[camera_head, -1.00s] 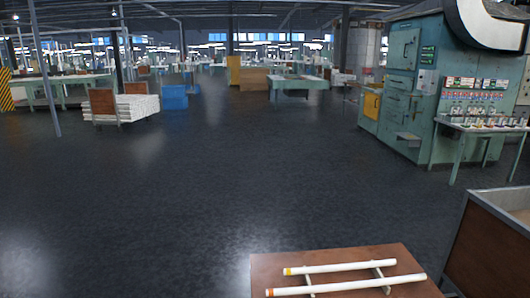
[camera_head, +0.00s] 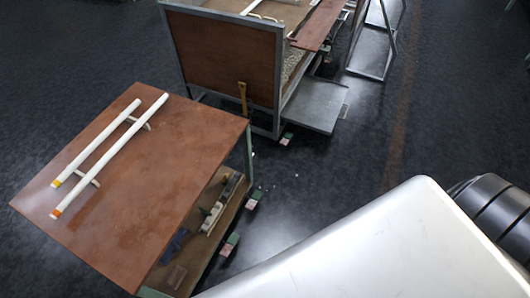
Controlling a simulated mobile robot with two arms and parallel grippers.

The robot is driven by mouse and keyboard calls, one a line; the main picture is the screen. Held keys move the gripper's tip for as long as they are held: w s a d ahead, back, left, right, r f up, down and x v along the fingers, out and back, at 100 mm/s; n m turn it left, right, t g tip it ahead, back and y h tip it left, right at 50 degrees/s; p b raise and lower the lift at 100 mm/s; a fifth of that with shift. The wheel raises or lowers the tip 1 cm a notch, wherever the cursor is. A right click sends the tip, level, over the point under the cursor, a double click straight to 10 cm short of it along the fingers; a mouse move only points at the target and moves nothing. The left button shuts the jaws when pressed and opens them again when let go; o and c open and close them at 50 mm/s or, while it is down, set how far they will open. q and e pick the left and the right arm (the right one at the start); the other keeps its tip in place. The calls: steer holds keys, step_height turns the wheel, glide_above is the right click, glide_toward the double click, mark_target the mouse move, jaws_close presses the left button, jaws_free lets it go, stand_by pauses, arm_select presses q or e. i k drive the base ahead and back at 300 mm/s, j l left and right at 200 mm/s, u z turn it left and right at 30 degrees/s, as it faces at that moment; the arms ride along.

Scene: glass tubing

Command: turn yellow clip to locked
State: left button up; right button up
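A small upright yellow piece (camera_head: 243,98) is at the lower right of the brown panel of a metal-framed crate (camera_head: 222,55). It may be the yellow clip, but it is too small to tell whether it is locked. Two white tubes lie side by side on a brown table at the left: one has a yellow band at its near end (camera_head: 97,142), the other an orange band (camera_head: 110,155). Neither of my grippers shows in the view.
The brown table (camera_head: 150,215) has a lower shelf (camera_head: 190,250) with small items. A grey platform (camera_head: 318,105) sits beside the crate, with a metal frame (camera_head: 375,45) behind it. My own white arm part covers the lower right. Dark floor (camera_head: 330,165) is open between.

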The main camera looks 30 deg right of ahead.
mark_target(224, 177)
steer(key=z, duration=0.4)
steer(key=l+u, duration=0.5)
steer(key=k+l+u, duration=0.1)
steer(key=l+u, duration=0.2)
steer(key=u, duration=0.2)
steer(key=k+l+u, duration=0.15)
steer(key=l+u, duration=0.35)
steer(key=j, duration=0.1)
